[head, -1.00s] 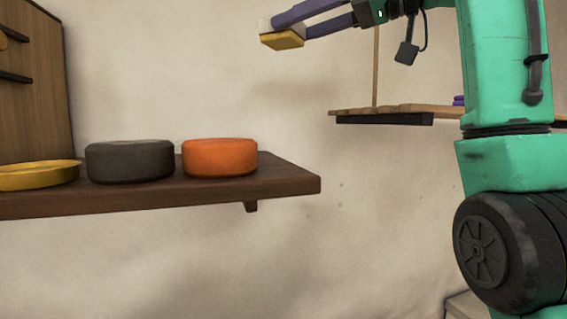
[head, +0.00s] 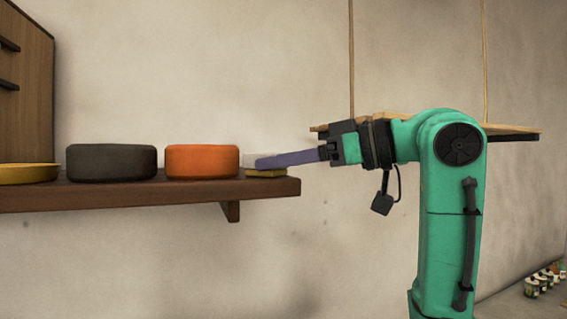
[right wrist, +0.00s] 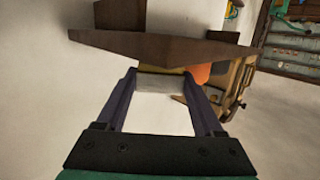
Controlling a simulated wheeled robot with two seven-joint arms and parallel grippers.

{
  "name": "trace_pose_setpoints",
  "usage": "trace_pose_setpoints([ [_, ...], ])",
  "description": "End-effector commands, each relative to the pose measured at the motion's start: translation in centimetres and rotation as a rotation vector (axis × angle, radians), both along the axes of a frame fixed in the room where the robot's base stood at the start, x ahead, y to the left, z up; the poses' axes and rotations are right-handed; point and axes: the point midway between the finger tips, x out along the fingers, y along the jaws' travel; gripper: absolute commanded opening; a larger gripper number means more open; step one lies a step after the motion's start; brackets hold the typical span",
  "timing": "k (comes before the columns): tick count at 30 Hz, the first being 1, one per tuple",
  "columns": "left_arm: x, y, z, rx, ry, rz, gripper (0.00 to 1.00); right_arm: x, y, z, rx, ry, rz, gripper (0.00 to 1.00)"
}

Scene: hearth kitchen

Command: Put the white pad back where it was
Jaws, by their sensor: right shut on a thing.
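The white pad (head: 249,160), with a yellow layer under it, is at the right end of the dark wooden shelf (head: 180,196), just right of the orange round block (head: 202,162). My right gripper (head: 262,161) is shut on the pad, reaching in from the right. The pad looks level and at the height of the shelf top; I cannot tell whether it rests on it. In the right wrist view the pad (right wrist: 160,83) sits between the two fingertips, with the shelf (right wrist: 155,46) beyond it. My left gripper is not in view.
A dark grey round block (head: 111,163) and a yellow dish (head: 28,173) stand further left on the shelf. A wooden cabinet (head: 27,90) is at the far left. A hanging shelf (head: 512,131) is behind my right arm. Several small jars (head: 544,279) stand low at right.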

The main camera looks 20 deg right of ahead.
Motion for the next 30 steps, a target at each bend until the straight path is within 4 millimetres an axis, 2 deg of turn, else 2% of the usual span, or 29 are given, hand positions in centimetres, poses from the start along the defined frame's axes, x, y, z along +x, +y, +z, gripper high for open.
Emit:
trace_pose_setpoints([
  [5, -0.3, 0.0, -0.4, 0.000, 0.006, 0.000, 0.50, 0.0, 0.0, -0.3, 0.000, 0.000, 0.000, 0.09],
  [6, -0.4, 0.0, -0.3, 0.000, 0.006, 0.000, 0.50, 0.0, 0.0, -0.2, -0.001, 0.001, 0.000, 0.81],
  [7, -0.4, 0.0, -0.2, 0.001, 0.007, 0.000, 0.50, 0.0, 0.0, -0.2, -0.001, 0.001, 0.000, 0.92],
  [8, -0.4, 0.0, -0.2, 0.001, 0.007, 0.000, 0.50, 0.0, 0.0, -0.2, -0.001, 0.001, 0.000, 0.99],
  [17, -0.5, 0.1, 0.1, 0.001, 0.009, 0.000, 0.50, 0.0, 0.0, 0.3, -0.001, -0.001, 0.001, 0.99],
  [19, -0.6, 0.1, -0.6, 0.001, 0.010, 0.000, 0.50, -0.4, -0.6, 0.0, 0.001, -0.002, -0.002, 0.99],
  [25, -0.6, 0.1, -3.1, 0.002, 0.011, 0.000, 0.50, -3.6, -4.3, 0.5, 0.001, -0.006, -0.004, 0.99],
  [30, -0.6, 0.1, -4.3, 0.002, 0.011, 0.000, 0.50, -6.5, -7.5, 1.4, 0.002, -0.004, -0.003, 0.99],
])
